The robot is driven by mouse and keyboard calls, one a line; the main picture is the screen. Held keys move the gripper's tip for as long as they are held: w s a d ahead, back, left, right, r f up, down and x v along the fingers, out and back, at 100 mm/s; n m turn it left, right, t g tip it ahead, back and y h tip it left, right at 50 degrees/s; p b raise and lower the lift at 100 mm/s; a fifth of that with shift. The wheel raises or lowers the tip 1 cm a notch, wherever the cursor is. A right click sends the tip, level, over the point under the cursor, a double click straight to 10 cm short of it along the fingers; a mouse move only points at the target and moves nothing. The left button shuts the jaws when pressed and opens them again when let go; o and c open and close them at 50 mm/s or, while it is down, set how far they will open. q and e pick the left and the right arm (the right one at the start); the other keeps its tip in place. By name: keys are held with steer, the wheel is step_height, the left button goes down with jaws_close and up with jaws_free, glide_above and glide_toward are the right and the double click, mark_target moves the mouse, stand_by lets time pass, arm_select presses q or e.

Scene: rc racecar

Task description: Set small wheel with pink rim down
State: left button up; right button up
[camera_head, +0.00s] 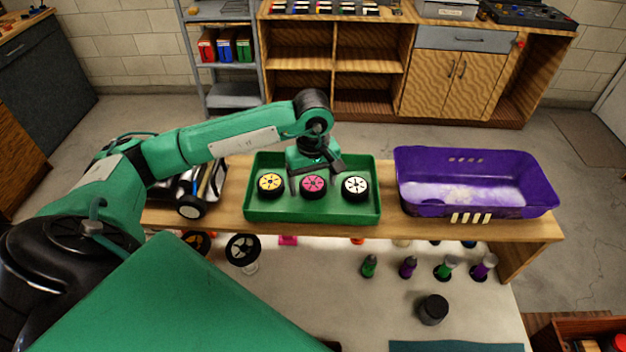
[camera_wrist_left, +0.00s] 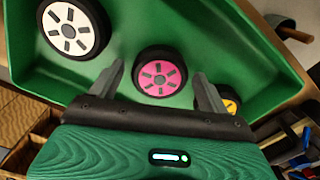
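The small wheel with the pink rim (camera_head: 313,184) lies flat in the middle of the green tray (camera_head: 262,213), rim facing up. It also shows in the left wrist view (camera_wrist_left: 160,73). My left gripper (camera_head: 315,177) is over the tray at this wheel, pointing down. In the left wrist view, its fingers (camera_wrist_left: 159,80) are spread on either side of the pink-rimmed wheel, with visible gaps between them and the tyre. My right gripper is not in view.
A yellow-rimmed wheel (camera_head: 270,183) and a white-rimmed wheel (camera_head: 355,186) lie on either side in the tray. A purple bin (camera_head: 474,200) stands to the right on the wooden shelf. A car (camera_head: 192,205) is at the left. Several bottles stand on the lower surface.

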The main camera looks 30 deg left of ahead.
mark_target(313, 183)
arm_select(q)
steer(key=shift+r, duration=0.1)
steer(key=shift+r+p, duration=0.2)
steer(key=shift+p, duration=0.15)
step_height(313, 183, up, 12)
steer(key=b, duration=0.4)
steer(key=shift+f, duration=0.15)
stand_by(0.4)
